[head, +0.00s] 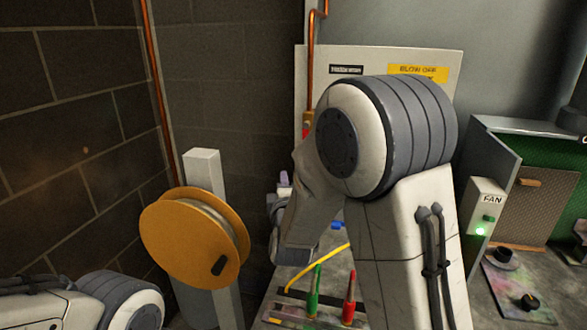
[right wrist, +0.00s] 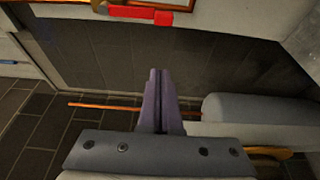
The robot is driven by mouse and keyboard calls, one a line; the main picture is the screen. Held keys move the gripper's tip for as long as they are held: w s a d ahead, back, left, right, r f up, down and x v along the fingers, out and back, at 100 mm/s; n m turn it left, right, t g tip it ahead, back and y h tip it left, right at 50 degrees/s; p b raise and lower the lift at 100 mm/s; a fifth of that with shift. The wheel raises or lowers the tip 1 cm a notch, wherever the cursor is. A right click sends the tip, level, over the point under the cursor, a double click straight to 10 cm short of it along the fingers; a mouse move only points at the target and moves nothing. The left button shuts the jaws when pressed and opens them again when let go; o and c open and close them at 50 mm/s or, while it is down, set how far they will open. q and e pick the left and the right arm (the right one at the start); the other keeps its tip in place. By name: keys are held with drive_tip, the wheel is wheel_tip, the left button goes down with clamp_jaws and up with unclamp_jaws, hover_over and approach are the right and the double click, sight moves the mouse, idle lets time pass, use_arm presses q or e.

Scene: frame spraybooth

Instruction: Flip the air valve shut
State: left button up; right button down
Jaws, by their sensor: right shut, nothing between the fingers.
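A copper pipe (head: 310,75) runs down the pale panel to a brass fitting with a red part, the air valve (head: 306,124), partly hidden by my right arm. In the right wrist view a red lever (right wrist: 139,13) with an orange-brass end lies lengthwise across the top, beyond the fingertips and apart from them. My right gripper (head: 284,180) is below and left of the valve in the head view. Its purple fingers are together and empty in the right wrist view (right wrist: 157,74). My left arm shows at the lower left; its gripper is out of view.
An orange hose reel (head: 190,240) on a grey post (head: 203,165) stands left of my right gripper. A green bottle (head: 314,290) and a red one (head: 348,300) are below on the bench. A FAN box (head: 486,205) with a lit green light is at right.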

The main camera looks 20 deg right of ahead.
drive_tip(key=w+d+p, duration=0.5)
drive_tip(key=w+d, duration=0.1)
drive_tip(key=w, duration=0.1)
drive_tip(key=shift+w, duration=0.15)
idle(0.3)
